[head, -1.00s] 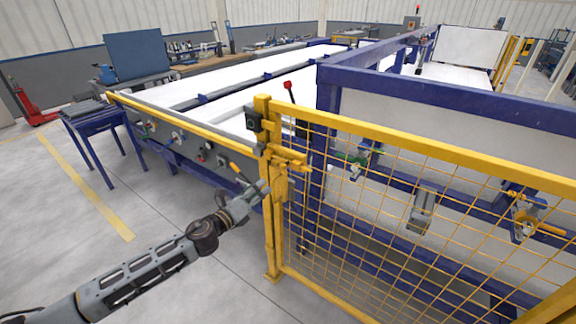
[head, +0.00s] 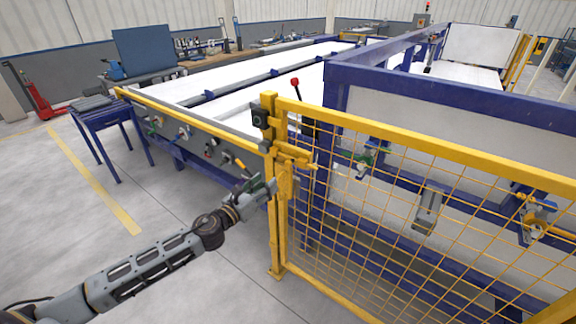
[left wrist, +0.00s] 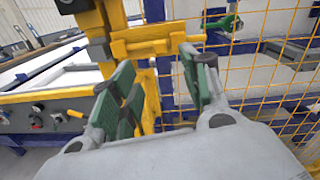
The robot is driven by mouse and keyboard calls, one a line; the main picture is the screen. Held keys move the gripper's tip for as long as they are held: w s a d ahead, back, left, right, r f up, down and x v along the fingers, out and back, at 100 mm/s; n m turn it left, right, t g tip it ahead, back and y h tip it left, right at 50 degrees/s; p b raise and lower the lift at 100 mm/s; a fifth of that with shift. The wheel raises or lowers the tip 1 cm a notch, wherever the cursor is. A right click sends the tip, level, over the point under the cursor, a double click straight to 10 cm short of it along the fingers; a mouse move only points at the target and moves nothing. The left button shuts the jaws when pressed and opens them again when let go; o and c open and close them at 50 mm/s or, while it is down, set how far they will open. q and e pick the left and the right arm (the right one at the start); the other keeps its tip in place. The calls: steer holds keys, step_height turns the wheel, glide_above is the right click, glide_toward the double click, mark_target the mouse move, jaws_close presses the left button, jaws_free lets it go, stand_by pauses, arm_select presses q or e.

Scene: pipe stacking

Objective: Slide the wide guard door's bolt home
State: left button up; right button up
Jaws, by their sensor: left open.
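The wide guard door (head: 400,215) is a yellow frame with wire mesh, standing beside a yellow post (head: 272,225). The yellow bolt (head: 292,158) sits across the post and the door's edge, near the top; the left wrist view shows it as a horizontal yellow bar (left wrist: 150,42). How far it is slid cannot be told. My left gripper (head: 268,186) is just below and left of the bolt, beside the post. In the left wrist view, its green-padded fingers (left wrist: 160,88) are apart, with the yellow upright between and beyond them. Nothing is held. My right gripper is not in view.
A dark box (head: 260,117) is fixed on the post above the bolt. A blue machine frame (head: 450,95) stands close behind the mesh. A conveyor with knobs on its side panel (head: 205,140) runs back at left. The floor (head: 190,225) left of the post is clear.

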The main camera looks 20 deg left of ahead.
arm_select(q)
steer(key=shift+w, duration=0.1)
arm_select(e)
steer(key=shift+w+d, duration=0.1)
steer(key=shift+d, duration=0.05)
arm_select(q)
steer(key=p, duration=0.1)
glide_toward(287, 165)
steer(key=shift+w, duration=1.25)
steer(key=shift+w+d+r+p, duration=0.1)
steer(key=shift+w+d+p, duration=0.1)
steer(key=shift+w+d, duration=0.3)
steer(key=shift+w+d+p, duration=0.2)
steer(key=shift+w+d, duration=0.1)
steer(key=shift+w, duration=0.4)
steer(key=shift+w+d, duration=0.2)
steer(key=shift+w, duration=0.45)
steer(key=shift+p+x, duration=0.3)
steer(key=shift+x, duration=1.35)
steer(key=shift+w+d, duration=0.15)
steer(key=shift+w, duration=0.3)
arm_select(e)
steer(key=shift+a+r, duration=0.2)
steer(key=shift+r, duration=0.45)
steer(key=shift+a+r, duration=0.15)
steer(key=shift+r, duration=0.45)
arm_select(q)
jaws_close()
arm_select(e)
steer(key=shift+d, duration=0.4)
